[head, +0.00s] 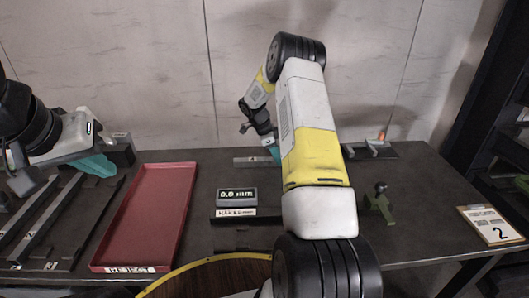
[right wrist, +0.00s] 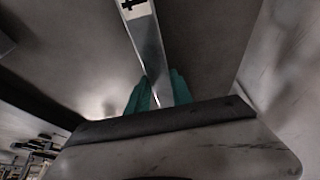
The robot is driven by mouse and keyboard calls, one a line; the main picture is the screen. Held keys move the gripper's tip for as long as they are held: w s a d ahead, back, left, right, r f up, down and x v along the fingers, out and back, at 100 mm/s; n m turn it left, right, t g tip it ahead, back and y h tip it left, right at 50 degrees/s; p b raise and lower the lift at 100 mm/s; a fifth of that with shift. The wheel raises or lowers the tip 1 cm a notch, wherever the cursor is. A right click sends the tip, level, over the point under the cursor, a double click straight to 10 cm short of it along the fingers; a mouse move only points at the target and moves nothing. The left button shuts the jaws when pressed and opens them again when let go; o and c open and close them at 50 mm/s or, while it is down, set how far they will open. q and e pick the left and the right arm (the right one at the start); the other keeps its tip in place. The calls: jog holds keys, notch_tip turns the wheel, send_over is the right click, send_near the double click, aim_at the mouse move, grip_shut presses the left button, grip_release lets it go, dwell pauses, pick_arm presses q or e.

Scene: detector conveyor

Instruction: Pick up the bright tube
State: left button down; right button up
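No thing in view is plainly recognisable as a bright tube. My right gripper (head: 272,150) is at the back middle of the table in the head view, partly hidden by my right arm. It is by a grey bar (head: 251,161) with a small label. In the right wrist view its teal fingertips (right wrist: 158,95) lie on either side of a shiny metal bar (right wrist: 150,45) with a white label. I cannot tell whether they grip it. My left gripper (head: 97,166), with teal fingers, is over the table's left side; its opening is unclear.
A red reject tray (head: 186,168) lies left of centre. A small display (head: 237,197) reading 0.0 mm stands to its right. Metal rails (head: 35,216) lie at the left. An orange-tipped item (head: 381,137), a green stand (head: 379,203) and a card marked 2 (head: 491,225) are at the right.

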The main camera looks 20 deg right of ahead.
grip_shut()
jog(key=shift+r, duration=0.15)
dwell(1.1)
